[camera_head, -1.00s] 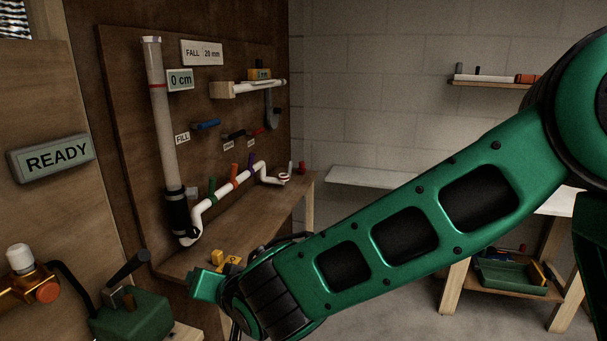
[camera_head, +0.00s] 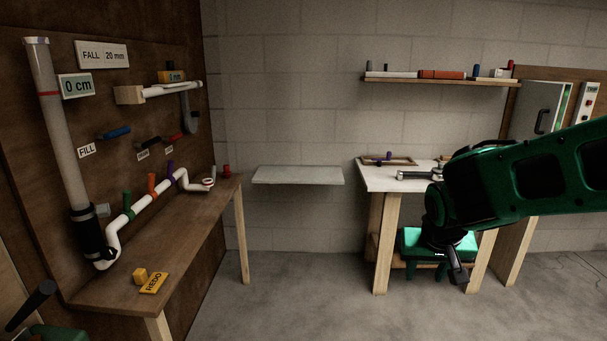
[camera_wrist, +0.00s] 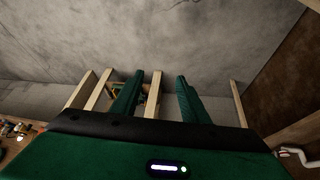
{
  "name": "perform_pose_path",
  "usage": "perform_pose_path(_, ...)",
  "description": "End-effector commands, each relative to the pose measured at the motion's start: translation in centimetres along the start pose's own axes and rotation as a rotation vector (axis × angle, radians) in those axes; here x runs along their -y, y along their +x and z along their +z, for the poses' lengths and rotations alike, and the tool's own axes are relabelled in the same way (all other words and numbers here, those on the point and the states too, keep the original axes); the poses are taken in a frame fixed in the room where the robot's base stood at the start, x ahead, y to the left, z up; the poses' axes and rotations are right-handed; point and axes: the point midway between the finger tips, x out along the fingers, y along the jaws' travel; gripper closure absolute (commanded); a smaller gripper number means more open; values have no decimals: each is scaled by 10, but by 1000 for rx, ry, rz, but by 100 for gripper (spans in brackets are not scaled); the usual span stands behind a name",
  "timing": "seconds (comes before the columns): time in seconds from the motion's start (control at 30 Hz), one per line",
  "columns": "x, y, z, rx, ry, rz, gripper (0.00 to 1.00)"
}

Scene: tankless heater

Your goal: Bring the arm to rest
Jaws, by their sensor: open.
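My arm enters from the right edge of the head view. My gripper (camera_head: 426,270) hangs low in front of the right-hand table, its green palm above short fingers that point down. In the wrist view the two green fingers of my gripper (camera_wrist: 157,95) stand well apart, with nothing held between them. Wooden legs and the floor show beyond them. In the head view the gripper and forearm hide part of the table's lower shelf and its right side.
A workbench (camera_head: 200,215) with a white pipe run (camera_head: 143,203) stands at left; a yellow REDO tag (camera_head: 153,283) lies on it. A pale wall shelf (camera_head: 298,175) is at centre. The white-topped table (camera_head: 378,178) is close behind my gripper. Floor between bench and table is clear.

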Motion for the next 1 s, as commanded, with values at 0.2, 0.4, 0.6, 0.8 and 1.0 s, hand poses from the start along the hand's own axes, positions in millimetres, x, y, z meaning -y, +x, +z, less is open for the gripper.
perform_pose_path(0.2, -123, -30, 71, 200, 161, 84, 59)
perform_pose_path(0.4, -180, -64, 155, 380, 292, 56, 59)
perform_pose_path(0.6, -192, -81, 198, 466, 347, 9, 59)
perform_pose_path(0.8, -193, -83, 202, 475, 352, 3, 59)
perform_pose_path(1.0, -193, -83, 201, 474, 351, 4, 69)
